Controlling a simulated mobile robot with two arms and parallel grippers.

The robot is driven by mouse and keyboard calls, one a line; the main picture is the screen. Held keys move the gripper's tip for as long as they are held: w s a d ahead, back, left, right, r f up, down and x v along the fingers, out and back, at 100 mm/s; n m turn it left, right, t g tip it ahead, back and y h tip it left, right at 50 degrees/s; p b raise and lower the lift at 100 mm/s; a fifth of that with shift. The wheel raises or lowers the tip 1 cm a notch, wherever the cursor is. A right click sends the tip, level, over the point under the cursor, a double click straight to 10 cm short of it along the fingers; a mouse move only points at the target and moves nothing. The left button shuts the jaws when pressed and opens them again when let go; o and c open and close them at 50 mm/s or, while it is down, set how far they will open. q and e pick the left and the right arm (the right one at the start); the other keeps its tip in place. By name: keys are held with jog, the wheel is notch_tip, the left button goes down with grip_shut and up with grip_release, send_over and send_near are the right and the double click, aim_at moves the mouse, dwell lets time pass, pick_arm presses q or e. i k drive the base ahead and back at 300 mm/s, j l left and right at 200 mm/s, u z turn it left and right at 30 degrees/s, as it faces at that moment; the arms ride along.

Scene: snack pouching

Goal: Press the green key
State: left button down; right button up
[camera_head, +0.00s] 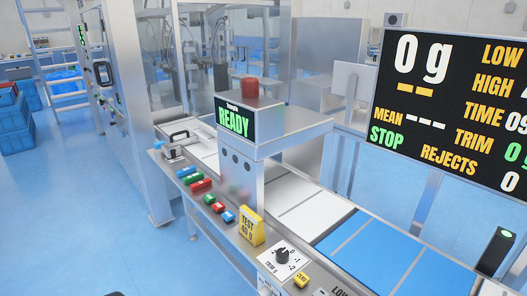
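A row of small coloured keys lies along the sloped front ledge of the grey metal machine (236,180), left of centre. Nothing touches the keys. Neither of my grippers is in view.
A yellow TEST block (250,226) and a black trim knob (283,255) sit nearer on the ledge. A large black screen (450,110) shows 0 g and STOP.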

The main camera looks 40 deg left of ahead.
aim_at(209, 199)
jog(key=u, duration=1.8)
